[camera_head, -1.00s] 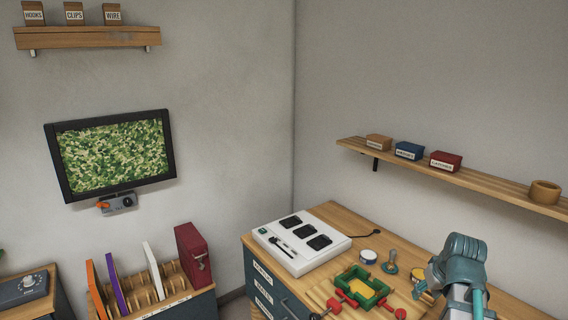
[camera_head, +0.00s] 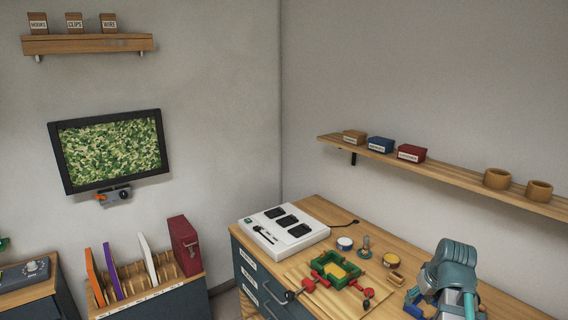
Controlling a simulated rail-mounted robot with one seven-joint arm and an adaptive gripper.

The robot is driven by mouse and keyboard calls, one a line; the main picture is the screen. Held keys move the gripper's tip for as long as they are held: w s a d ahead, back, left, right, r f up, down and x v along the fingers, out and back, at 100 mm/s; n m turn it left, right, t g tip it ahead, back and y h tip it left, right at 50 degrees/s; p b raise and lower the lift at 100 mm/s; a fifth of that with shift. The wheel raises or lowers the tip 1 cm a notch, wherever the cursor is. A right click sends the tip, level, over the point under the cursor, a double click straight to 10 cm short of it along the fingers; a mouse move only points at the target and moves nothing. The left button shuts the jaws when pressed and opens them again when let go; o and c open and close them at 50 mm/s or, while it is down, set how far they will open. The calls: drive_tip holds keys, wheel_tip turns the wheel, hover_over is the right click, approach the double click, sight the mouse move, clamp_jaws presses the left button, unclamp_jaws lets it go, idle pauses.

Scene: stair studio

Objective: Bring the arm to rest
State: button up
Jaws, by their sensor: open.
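My arm rises at the lower right of the head view, a grey and teal arm link (camera_head: 455,268) showing over the right end of the wooden workbench (camera_head: 400,245). My gripper's fingertips cannot be made out; they are out of the picture or hidden behind the arm. Nothing can be seen held.
On the workbench are a white charger tray (camera_head: 305,240), a green frame with red clamps (camera_head: 325,262), small round tins (camera_head: 391,260) and a blue item (camera_head: 412,304) close by my arm. A wall shelf (camera_head: 450,180) runs above. A folder rack (camera_head: 150,288) stands left.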

drive_tip(key=s+a+f+g, duration=0.1)
drive_tip(key=s+a+f, duration=0.2)
drive_tip(key=a+f, duration=0.55)
drive_tip(key=s+a+f+g, duration=0.2)
drive_tip(key=a+f, duration=0.3)
drive_tip(key=f, duration=0.6)
drive_tip(key=s+a+f+g, duration=0.1)
drive_tip(key=s+a+f, duration=0.2)
drive_tip(key=a+f, duration=0.55)
drive_tip(key=s+d+f+g+b, duration=0.1)
drive_tip(key=s+f+g+b, duration=0.6)
drive_tip(key=s+f, duration=2.2)
wheel_tip(320, 180, down, 2)
drive_tip(key=b, duration=0.3)
drive_tip(key=shift+s, duration=0.35)
